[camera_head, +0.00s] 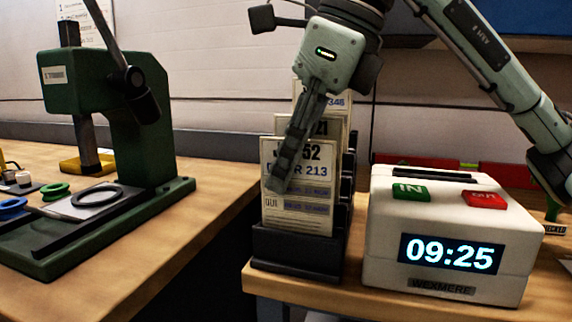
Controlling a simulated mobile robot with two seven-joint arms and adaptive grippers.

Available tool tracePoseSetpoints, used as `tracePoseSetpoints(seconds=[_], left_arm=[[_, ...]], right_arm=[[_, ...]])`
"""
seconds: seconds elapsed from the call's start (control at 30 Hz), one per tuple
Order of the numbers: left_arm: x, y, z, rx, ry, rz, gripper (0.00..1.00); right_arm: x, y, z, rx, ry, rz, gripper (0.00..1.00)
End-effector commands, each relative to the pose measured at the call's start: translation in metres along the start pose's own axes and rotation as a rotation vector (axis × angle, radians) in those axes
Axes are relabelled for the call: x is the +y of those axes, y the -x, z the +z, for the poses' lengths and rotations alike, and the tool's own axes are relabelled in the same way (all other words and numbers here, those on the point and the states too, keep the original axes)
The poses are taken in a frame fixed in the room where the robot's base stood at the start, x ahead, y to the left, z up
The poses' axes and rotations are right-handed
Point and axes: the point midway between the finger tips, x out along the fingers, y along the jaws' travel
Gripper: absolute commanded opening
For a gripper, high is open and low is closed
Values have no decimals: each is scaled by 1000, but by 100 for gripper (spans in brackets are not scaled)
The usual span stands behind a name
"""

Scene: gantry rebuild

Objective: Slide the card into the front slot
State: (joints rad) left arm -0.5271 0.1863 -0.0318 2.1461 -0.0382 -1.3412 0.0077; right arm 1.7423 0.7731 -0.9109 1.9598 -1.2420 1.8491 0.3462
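A dark card rack (298,252) stands at the left end of the right-hand bench, with cards in stepped rows. The front card (312,200) is pale, printed with "52" and "213", and stands upright with its lower edge at the front slot of the rack. Whether it is fully seated is not clear. My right gripper (277,184) comes down from above, its dark fingers across the left part of this card's face. The fingers are seen nearly edge-on and hide some print; I cannot tell whether they grip the card. My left gripper is not in view.
A white time clock (385,240) reading 09:25 stands close right of the rack, with a top slot and green and red buttons. A green press (150,150) stands on the left bench. A gap separates the benches. A red level (500,175) lies behind the clock.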

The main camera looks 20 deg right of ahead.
Motion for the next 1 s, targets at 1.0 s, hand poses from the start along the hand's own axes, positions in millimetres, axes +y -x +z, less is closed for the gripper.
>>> tracePoseSetpoints(seconds=[1.0], left_arm=[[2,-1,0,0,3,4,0]], right_arm=[[0,102,0,-3,0,-3,29]])
